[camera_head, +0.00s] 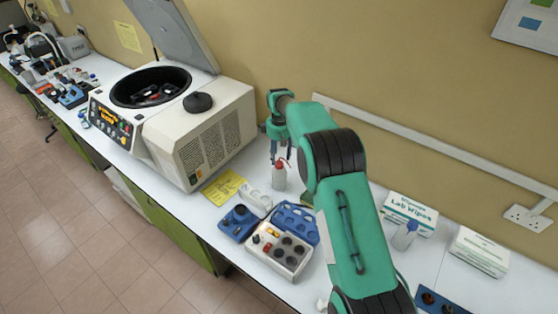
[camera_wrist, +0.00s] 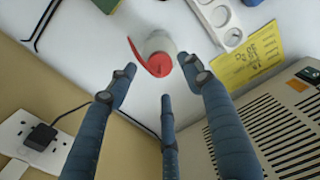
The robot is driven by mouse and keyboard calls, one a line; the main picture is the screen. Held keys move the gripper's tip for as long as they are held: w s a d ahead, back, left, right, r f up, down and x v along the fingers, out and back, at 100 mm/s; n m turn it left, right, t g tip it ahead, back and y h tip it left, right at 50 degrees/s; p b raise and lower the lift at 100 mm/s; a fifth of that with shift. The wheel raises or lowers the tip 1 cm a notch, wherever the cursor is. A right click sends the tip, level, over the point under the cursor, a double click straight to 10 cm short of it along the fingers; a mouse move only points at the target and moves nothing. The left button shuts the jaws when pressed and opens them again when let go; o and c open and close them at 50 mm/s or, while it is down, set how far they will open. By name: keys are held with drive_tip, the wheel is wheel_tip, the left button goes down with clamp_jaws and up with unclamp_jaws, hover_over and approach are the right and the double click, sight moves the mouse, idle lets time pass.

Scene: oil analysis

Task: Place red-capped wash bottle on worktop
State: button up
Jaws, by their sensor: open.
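The red-capped wash bottle (camera_head: 279,179) has a pale body and a red cap with a bent red spout. It appears to stand upright on the white worktop (camera_head: 368,269), close to the back wall and right of the centrifuge. It also shows in the wrist view (camera_wrist: 158,43), with its red spout towards my fingers. My gripper (camera_head: 280,156) is just above the bottle, its fingers pointing down. In the wrist view, my gripper (camera_wrist: 160,82) has its blue fingers spread, and the bottle lies beyond the fingertips, not clasped.
A large centrifuge (camera_head: 218,134) with its lid raised stands left of the bottle. A yellow sheet (camera_head: 223,187), a white rack (camera_head: 257,199), blue trays and a small device (camera_head: 277,250) lie in front. Lab wipes boxes (camera_head: 410,214) stand right. A wall socket (camera_wrist: 37,140) is behind.

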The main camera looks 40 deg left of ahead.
wheel_tip(320, 180, up, 9)
drive_tip(key=b, duration=0.1)
drive_tip(key=shift+f, duration=0.2)
idle(0.6)
idle(0.4)
